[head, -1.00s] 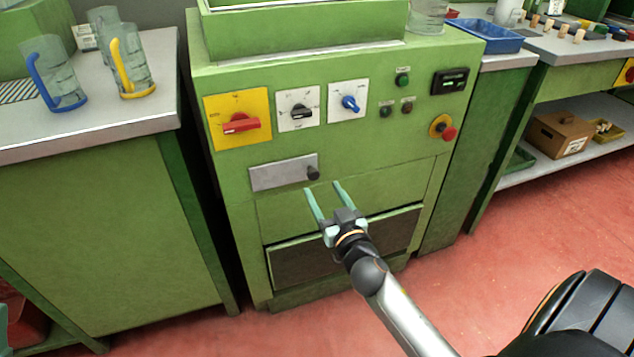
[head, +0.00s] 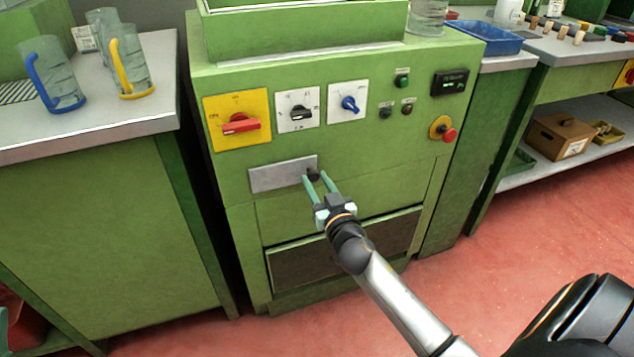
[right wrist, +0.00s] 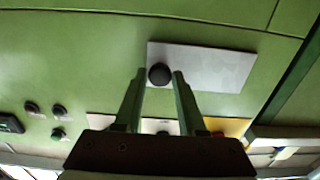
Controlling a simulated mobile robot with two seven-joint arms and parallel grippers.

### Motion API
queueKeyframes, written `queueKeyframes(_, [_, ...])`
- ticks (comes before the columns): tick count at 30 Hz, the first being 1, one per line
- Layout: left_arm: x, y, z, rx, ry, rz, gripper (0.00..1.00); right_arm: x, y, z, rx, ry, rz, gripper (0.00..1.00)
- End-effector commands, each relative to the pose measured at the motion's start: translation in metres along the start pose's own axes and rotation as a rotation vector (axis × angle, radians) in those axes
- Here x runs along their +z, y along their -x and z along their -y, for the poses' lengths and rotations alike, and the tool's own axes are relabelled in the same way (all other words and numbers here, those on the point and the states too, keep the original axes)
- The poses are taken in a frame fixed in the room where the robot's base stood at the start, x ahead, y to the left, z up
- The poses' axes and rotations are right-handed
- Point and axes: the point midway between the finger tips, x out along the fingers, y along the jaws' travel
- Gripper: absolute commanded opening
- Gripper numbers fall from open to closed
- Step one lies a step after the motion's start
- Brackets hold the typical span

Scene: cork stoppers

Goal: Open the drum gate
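The drum gate's grey plate (head: 280,174) is on the front of the green machine, below the row of switches. A round black knob (head: 314,175) sits at the plate's right end. My right gripper (head: 316,175) is at the knob with its two pale green fingers, one on each side. In the right wrist view the black knob (right wrist: 160,75) lies between the fingertips (right wrist: 159,73), with a thin gap showing on each side. The fingers are partly closed and do not clearly touch the knob. My left gripper is not in view.
Above the plate are a red switch (head: 240,124), a black switch (head: 301,111) and a blue switch (head: 349,104). A red button (head: 449,135) sticks out at the right. A recessed dark opening (head: 385,241) is below. Benches stand on both sides.

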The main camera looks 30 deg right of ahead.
Motion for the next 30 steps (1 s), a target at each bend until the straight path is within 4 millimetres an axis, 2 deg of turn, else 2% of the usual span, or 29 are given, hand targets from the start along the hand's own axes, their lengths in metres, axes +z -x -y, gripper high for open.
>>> queueKeyframes(1, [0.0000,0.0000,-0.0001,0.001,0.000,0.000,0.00,0.0001,0.0001,0.0001,0.000,0.000,0.000,0.33])
queueKeyframes(10, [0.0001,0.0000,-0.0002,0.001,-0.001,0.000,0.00,0.0002,0.0002,0.0001,0.000,0.000,0.000,0.00])
queueKeyframes(30, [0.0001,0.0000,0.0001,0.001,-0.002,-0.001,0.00,0.0005,0.0004,0.0003,0.000,0.000,0.001,0.00])
